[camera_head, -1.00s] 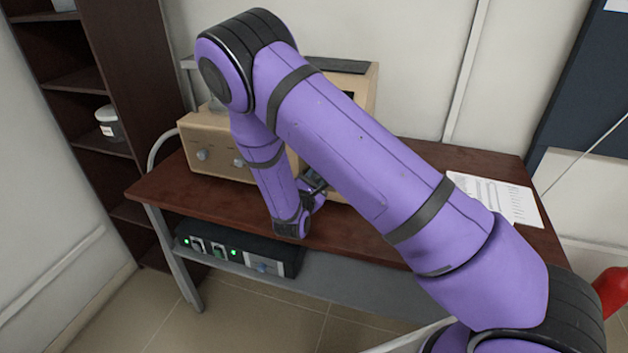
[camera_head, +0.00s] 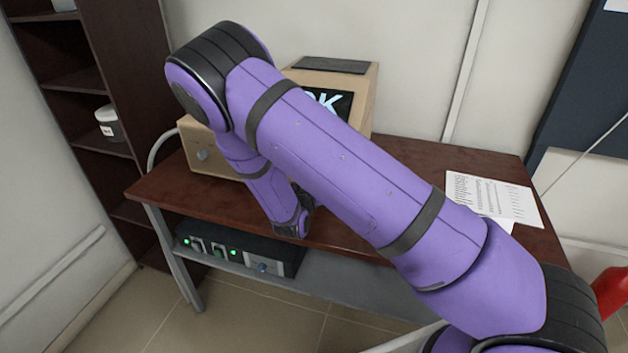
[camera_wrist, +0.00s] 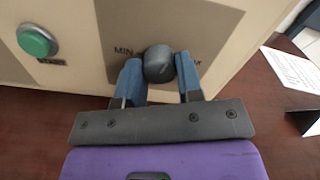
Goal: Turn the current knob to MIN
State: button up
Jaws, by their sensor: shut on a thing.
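The current knob (camera_wrist: 158,64) is a dark grey round knob on the furnace's front panel in the wrist view. The label MIN shows to its left, and the label on its right is partly covered by a finger. My gripper (camera_wrist: 159,78) has its two blue fingers shut on the knob, one on each side. The furnace (camera_head: 363,97) is a beige box on the table in the head view, and its screen (camera_head: 330,101) shows "OK" lettering, partly covered by my arm. My gripper and the knob are hidden behind my arm in the head view.
A green button (camera_wrist: 36,40) sits left on the panel. A second beige unit (camera_head: 203,157) with a grey knob stands left on the table (camera_head: 350,210). A black box (camera_head: 240,250) with green lights is on the shelf below. Papers (camera_head: 495,197) lie on the right.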

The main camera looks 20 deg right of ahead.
jog(key=n, duration=2)
jog(key=shift+s+f, duration=0.1)
jog(key=shift+n, duration=0.3)
jog(key=o, duration=0.9)
jog(key=v, duration=1.1)
